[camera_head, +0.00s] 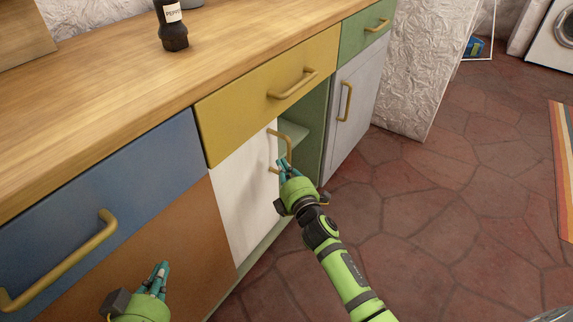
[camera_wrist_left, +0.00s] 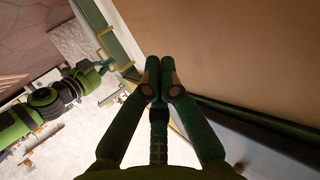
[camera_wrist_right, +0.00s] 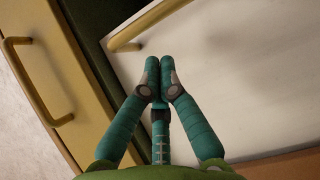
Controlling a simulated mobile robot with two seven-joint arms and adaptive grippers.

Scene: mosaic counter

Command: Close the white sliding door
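The white sliding door (camera_head: 238,195) sits under the yellow drawer, with an open gap (camera_head: 307,125) into a green-walled compartment on its right. Its brass handle (camera_head: 288,143) is near the door's right edge; the handle also shows in the right wrist view (camera_wrist_right: 150,24), as does the white door face (camera_wrist_right: 235,75). My right gripper (camera_head: 284,164) is at the handle, its fingers together. In the right wrist view its fingertips (camera_wrist_right: 160,64) lie beside the handle bar with nothing between them. My left gripper (camera_head: 160,270) is shut and empty in front of the brown panel (camera_head: 165,235).
A wooden counter (camera_head: 130,85) runs above, with a dark pepper bottle (camera_head: 172,28) on it. Handles stick out from the blue drawer (camera_head: 110,165), yellow drawer (camera_head: 235,105) and grey door (camera_head: 355,105). The stone floor (camera_head: 430,215) at right is clear.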

